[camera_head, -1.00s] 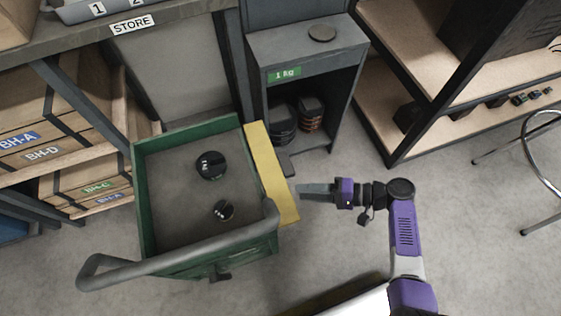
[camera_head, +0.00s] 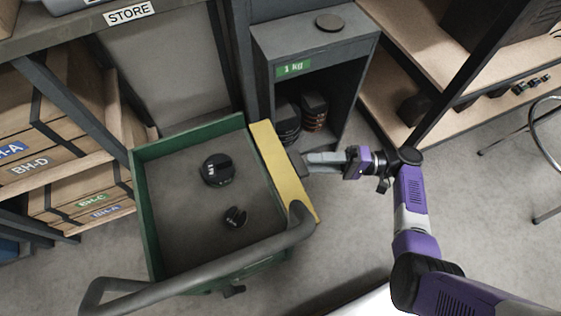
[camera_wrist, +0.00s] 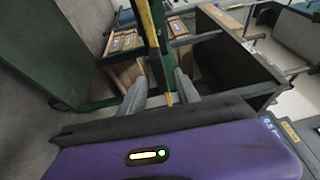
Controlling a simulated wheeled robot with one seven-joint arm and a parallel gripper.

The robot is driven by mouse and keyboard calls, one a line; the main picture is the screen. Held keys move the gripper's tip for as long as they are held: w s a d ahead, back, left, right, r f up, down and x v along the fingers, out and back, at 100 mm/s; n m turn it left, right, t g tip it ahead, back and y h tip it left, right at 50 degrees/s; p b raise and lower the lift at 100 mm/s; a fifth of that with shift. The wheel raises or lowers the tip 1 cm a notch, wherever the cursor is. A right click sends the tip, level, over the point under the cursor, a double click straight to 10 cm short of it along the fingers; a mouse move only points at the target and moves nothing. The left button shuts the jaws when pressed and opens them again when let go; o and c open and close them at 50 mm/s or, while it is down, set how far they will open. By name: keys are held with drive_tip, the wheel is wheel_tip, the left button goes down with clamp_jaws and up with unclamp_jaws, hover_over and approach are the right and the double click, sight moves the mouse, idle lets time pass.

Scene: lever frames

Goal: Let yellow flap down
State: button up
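The yellow flap (camera_head: 275,150) runs along the right side of the green cart (camera_head: 190,140) in the head view, sticking outward from its top edge. My gripper (camera_head: 306,160) is at the flap's outer right edge, around the middle of its length. In the wrist view the flap shows as a narrow yellow strip (camera_wrist: 149,30) seen nearly edge-on. My gripper's two fingers (camera_wrist: 160,93) stand apart, with the strip's lower end showing between them. I cannot tell whether either finger touches it.
Two dark weights (camera_head: 217,170) lie in the cart, whose grey handle (camera_head: 200,272) is at the front. A grey stand (camera_head: 315,45) marked 1 kg is behind the flap. Shelves (camera_head: 420,60) stand at right, and a stool (camera_head: 550,160) stands at the far right. Floor right of my arm is clear.

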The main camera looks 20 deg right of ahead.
sight(291, 163)
drive_tip(key=b+x, duration=0.1)
drive_tip(key=x, duration=0.6)
drive_tip(key=shift+w+a, duration=0.15)
drive_tip(key=shift+a, duration=0.15)
drive_tip(key=shift+c, duration=0.2)
clamp_jaws()
idle(1.0)
